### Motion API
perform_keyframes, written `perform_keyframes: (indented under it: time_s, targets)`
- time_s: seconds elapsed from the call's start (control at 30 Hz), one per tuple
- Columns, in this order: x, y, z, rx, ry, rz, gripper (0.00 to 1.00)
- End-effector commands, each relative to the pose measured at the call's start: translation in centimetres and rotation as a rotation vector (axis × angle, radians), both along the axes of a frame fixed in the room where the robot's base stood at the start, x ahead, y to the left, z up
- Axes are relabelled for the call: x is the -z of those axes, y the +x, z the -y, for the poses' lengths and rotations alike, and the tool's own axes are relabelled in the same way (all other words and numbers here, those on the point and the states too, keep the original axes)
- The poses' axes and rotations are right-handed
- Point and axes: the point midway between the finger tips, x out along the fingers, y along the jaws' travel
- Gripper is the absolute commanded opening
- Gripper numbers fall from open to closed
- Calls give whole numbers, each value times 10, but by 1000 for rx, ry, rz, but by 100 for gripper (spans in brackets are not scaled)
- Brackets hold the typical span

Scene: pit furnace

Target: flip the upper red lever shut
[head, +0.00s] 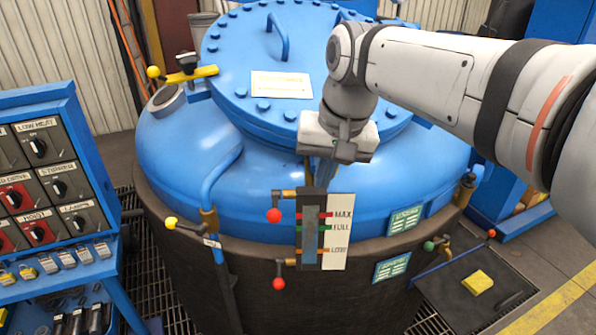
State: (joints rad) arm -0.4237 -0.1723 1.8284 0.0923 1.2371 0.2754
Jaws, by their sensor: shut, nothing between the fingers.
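The upper red lever (274,215) is a red ball hanging below a brass fitting at the top left of the level gauge (311,235). A similar lower red lever (279,284) hangs at the bottom left of the gauge. My gripper (323,178) points down just above the top of the gauge, to the right of and higher than the upper red ball. Its fingers look closed together with nothing held. It appears apart from the red ball. The fingertips are small here, so contact with the gauge top cannot be told.
The blue furnace lid (370,85) with bolts and a handle lies behind my gripper. A yellow-knobbed pipe (207,225) rises at left. A control panel (40,175) stands far left. Space left of the upper ball is open.

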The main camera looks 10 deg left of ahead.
Motion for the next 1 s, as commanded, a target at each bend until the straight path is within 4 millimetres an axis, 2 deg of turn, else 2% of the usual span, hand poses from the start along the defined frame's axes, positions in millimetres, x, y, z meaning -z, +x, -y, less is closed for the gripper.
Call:
perform_keyframes:
  time_s: [0.03,0.1,0.2,0.57,0.77,1.0]
  targets:
    - [-15,4,-20,-21,12,-5,0]
    - [-28,5,-38,-35,26,-13,0]
    - [-39,5,-53,-47,36,-18,0]
    - [-41,5,-56,-47,39,-21,0]
    - [-27,7,-59,-47,38,-23,0]
    - [19,15,-70,-47,37,-25,0]
